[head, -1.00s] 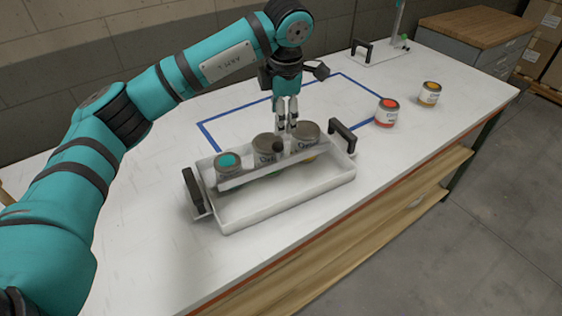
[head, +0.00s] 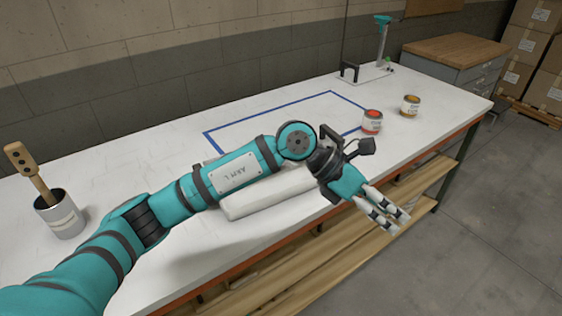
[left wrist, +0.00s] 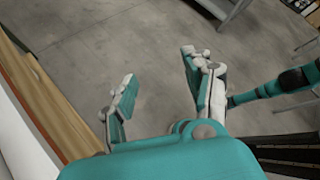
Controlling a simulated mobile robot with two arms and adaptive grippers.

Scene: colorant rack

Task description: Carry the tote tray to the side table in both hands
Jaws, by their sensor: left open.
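The white tote tray (head: 262,203) is on the white workbench, mostly hidden behind my left arm in the head view. My left gripper (head: 394,224) is open and empty, to the right of the tray and past the bench's front edge. In the left wrist view its two fingers (left wrist: 158,66) are spread with only floor between them. Part of another teal arm shows at the right there, but I cannot make out my right gripper.
A blue outline (head: 232,127) marks the bench. A can with a wooden stick (head: 62,216) stands at left. A wood-topped grey cabinet (head: 452,70) stands beyond the bench.

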